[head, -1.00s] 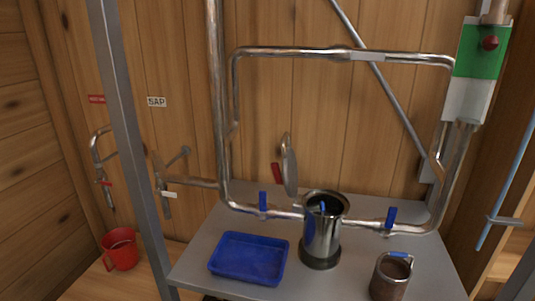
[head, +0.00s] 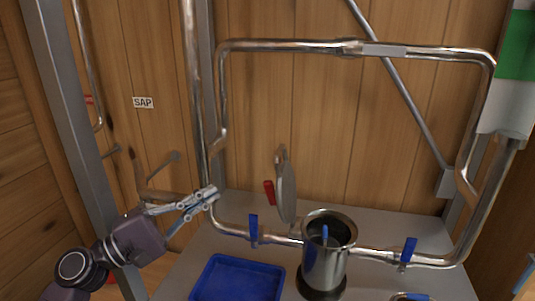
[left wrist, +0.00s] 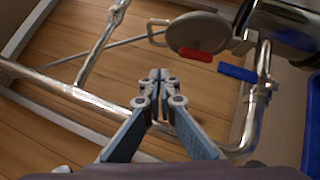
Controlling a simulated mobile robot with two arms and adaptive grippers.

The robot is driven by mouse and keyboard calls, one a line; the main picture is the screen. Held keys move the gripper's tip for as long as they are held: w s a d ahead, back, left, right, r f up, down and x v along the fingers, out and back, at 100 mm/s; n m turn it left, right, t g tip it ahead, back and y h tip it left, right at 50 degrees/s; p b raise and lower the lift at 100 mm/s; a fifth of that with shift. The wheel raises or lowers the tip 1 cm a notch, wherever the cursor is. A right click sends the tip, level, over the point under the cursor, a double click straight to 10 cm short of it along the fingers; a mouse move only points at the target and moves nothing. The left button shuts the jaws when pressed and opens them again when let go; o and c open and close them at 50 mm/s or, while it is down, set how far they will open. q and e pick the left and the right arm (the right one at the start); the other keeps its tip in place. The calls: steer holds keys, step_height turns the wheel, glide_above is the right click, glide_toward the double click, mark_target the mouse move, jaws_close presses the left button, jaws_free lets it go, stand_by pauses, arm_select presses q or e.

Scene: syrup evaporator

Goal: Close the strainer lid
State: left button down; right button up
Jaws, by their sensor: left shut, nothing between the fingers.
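The strainer (head: 325,262) is an upright steel cylinder in the pipe line, open at the top, with something blue inside. Its round lid (head: 287,192) stands raised on edge at the strainer's left, with a red tab (head: 269,192) beside it. In the left wrist view the lid (left wrist: 197,33) is at the top, with the red tab (left wrist: 195,54) below it and part of the strainer (left wrist: 285,22) at the upper right. My left gripper (head: 212,192) is shut and empty, left of the lid and apart from it. It also shows in the left wrist view (left wrist: 158,76). My right gripper is not in view.
Blue-handled valves (head: 253,228) (head: 408,250) sit on the pipe either side of the strainer. A blue tray (head: 238,280) lies on the grey table (head: 190,262). A vertical steel pipe (head: 195,100) rises close to my left gripper. A diagonal rod crosses the back wall.

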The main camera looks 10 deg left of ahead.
arm_select(q)
steer(key=r, duration=0.1)
step_height(320, 180, up, 5)
steer(key=p, duration=0.8)
glide_above(286, 184)
steer(key=a, duration=0.5)
steer(key=shift+s, duration=0.45)
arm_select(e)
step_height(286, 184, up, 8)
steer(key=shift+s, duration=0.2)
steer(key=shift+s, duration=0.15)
